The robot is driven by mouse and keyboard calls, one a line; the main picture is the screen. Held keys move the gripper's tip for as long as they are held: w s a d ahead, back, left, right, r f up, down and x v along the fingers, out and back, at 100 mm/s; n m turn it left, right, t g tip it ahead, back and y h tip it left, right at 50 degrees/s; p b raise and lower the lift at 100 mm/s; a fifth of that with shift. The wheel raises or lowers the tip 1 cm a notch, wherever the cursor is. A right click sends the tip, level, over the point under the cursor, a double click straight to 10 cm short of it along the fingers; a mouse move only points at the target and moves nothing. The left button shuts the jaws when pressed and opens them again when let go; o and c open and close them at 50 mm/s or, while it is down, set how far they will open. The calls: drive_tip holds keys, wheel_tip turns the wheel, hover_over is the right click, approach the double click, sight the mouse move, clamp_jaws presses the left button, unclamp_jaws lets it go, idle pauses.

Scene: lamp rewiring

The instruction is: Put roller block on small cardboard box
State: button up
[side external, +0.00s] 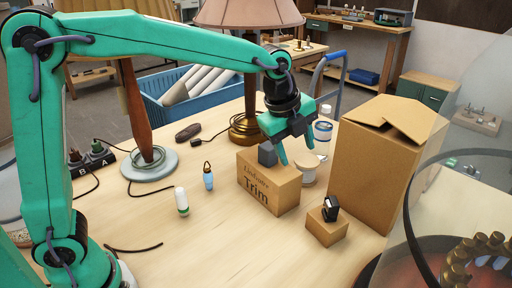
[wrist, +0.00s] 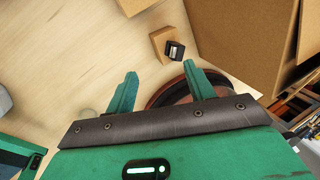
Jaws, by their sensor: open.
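The roller block (side external: 330,208), black with a pale, shiny part, rests on top of the small cardboard box (side external: 325,232). In the wrist view the roller block (wrist: 174,50) sits toward one edge of the small box (wrist: 160,41); whether it overhangs I cannot tell. My gripper (side external: 297,154) is open above the table, beside the larger box marked Trim, up and left of the roller block in the side view. In the wrist view my two fingertips (wrist: 161,73) are apart with nothing between them, and the roller block shows beyond them.
A tall cardboard box (side external: 380,165) stands right of the small box. Jars, a lamp base and a glass dome crowd around. The front table is mostly clear.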

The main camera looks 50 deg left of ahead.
drive_tip(key=s+a+n+t, duration=0.1)
drive_tip(key=s+a+n, duration=0.6)
drive_tip(key=s+n, duration=0.3)
drive_tip(key=s+a+n+t+y, duration=0.1)
drive_tip(key=s+a+n, duration=0.6)
drive_tip(key=s+n, duration=0.4)
drive_tip(key=shift+s+a, duration=0.4)
drive_tip(key=shift+s, duration=0.75)
